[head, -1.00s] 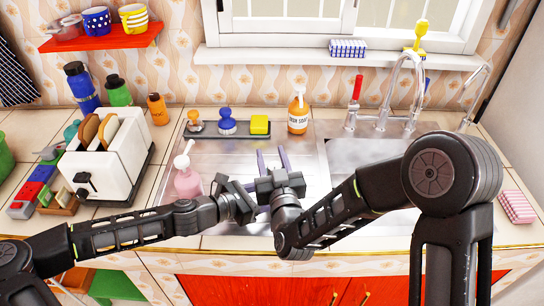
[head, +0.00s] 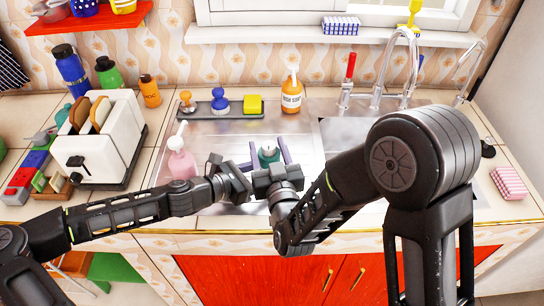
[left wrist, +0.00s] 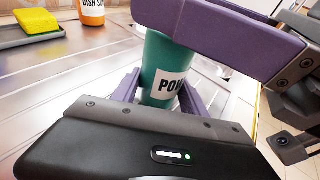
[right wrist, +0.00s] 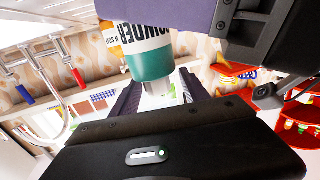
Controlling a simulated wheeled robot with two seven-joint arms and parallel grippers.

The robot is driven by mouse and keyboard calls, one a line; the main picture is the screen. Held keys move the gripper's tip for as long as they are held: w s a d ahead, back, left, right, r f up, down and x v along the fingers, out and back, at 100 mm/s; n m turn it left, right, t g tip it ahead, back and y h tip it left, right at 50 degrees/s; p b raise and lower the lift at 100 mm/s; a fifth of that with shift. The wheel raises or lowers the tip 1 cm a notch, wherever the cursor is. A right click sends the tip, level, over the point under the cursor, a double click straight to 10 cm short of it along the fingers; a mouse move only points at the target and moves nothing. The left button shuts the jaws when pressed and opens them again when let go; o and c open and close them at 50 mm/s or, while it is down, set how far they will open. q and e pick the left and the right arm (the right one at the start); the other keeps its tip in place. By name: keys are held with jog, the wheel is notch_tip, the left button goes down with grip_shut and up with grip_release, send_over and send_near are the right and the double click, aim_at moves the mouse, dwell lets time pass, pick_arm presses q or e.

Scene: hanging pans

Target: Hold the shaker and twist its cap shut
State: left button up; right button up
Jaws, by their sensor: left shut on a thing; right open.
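A pink pump bottle (head: 181,162) stands left of the grippers. Behind are a tray (head: 180,139) with brushes and a yellow sponge (head: 253,105), and an orange soap bottle (head: 291,95). A toaster (head: 103,145) is at the left, the sink tap (head: 400,65) at the right.

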aim_at(270, 151)
jog(key=shift+s+r, duration=0.25)
jog(key=shift+s, duration=0.3)
jog(key=shift+s+d+f, duration=0.1)
jog(key=shift+s+d, duration=0.15)
jog(key=shift+s, duration=0.45)
jog(key=shift+s+d, duration=0.25)
jog(key=shift+s, duration=0.3)
pick_arm(q)
jog(key=o, duration=1.5)
jog(key=shift+a, duration=0.15)
